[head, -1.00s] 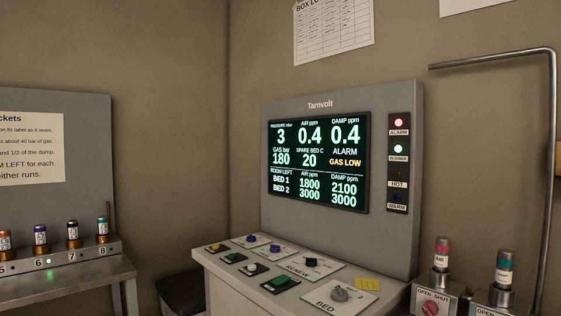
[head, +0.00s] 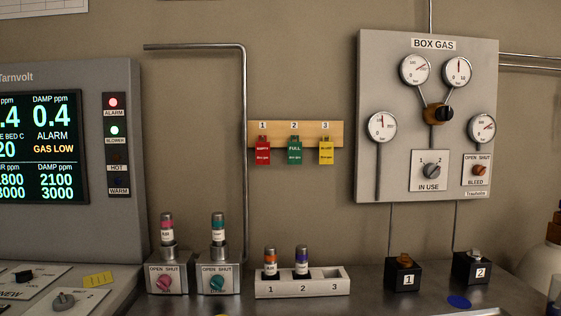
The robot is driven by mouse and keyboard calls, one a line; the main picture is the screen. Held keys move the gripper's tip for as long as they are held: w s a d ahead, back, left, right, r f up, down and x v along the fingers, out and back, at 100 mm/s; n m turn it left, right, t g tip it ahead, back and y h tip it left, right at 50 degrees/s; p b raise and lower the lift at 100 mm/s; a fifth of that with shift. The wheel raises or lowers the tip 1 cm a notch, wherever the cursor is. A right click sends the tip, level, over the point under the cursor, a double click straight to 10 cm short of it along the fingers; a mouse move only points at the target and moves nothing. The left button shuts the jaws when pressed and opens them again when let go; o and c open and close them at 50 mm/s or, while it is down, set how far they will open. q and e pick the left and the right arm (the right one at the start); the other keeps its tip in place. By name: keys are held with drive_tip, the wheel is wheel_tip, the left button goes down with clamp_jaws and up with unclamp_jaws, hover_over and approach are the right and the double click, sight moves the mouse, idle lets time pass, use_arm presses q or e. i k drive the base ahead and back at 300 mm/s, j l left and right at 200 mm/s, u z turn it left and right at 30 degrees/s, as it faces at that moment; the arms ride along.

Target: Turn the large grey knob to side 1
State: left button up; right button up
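A grey knob (head: 429,171) sits on a white plate (head: 429,186) marked IN USE, with 1 at upper left and 2 at upper right, low on the BOX GAS panel (head: 382,60). Its pointer is too small to read surely. Another grey knob (head: 64,299) sits on the sloping console at lower left; in the earlier view its plate reads BED. Neither gripper is in view, and nothing covers the IN USE knob.
An orange BLEED knob (head: 479,171) is right of the IN USE plate. Several gauges, such as one at left (head: 382,127), surround it. Below stand a cartridge rack (head: 303,289) and black blocks 1 (head: 404,276) and 2 (head: 471,268). A bent pipe (head: 244,150) rises at left.

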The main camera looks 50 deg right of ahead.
sight(430, 170)
drive_tip(key=z, duration=2.4)
drive_tip(key=i+l, duration=0.1)
drive_tip(key=l, duration=0.85)
drive_tip(key=i+l+z, duration=0.1)
drive_tip(key=l, duration=0.35)
drive_tip(key=i+l, duration=0.15)
drive_tip(key=l, duration=0.35)
